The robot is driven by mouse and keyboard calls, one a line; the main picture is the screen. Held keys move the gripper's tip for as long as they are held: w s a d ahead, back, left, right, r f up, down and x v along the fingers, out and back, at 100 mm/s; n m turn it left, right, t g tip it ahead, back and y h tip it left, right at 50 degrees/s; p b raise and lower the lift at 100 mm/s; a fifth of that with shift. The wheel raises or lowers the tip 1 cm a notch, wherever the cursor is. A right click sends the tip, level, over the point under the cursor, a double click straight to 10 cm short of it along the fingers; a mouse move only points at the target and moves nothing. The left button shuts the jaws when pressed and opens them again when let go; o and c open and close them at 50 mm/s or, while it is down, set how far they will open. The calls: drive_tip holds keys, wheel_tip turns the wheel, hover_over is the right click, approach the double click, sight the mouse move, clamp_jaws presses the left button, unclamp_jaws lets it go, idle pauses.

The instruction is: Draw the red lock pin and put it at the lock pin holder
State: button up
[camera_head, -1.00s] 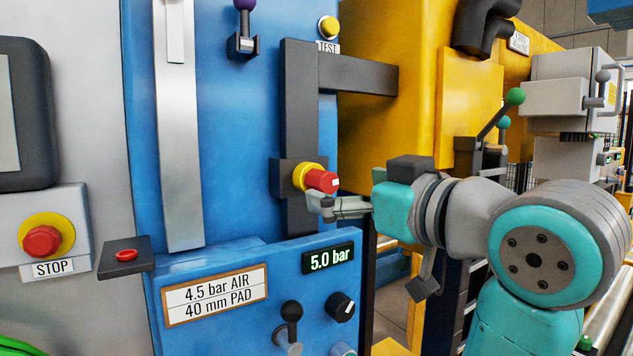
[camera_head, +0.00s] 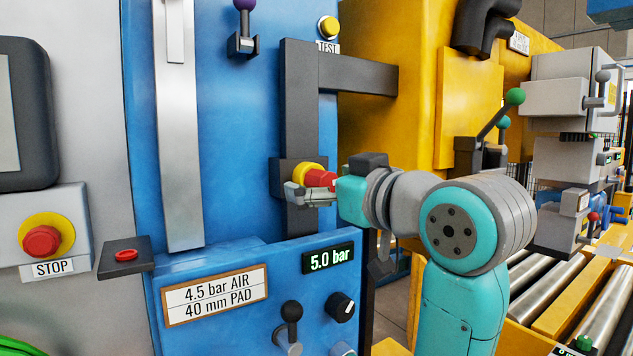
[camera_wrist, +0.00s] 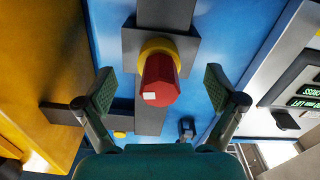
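The red lock pin (camera_head: 319,178) sits in a yellow collar (camera_head: 306,174) on a dark block fixed to the blue panel. In the wrist view the red knob (camera_wrist: 159,82) points toward the camera, midway between the fingers. My gripper (camera_head: 300,192) is at the pin in the head view, with a finger alongside the knob. In the wrist view my gripper (camera_wrist: 160,90) is open, with clear gaps between both finger pads and the knob. A small dark bracket with a red ring (camera_head: 126,256), possibly the lock pin holder, juts out at the lower left.
A red STOP button (camera_head: 42,241) on a grey box stands at the far left. The blue console (camera_head: 235,262) with a 5.0 bar display (camera_head: 328,258) and a black knob (camera_head: 342,307) lies below my gripper. A dark beam (camera_head: 357,75) runs above.

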clamp_jaws()
drive_tip(key=shift+s+d, duration=0.35)
drive_tip(key=shift+s, duration=0.15)
idle(0.5)
drive_tip(key=c, duration=0.9)
unclamp_jaws()
drive_tip(key=shift+c, duration=0.2)
clamp_jaws()
drive_tip(key=v, duration=0.6)
drive_tip(key=shift+s+d, duration=0.2)
drive_tip(key=shift+s, duration=0.1)
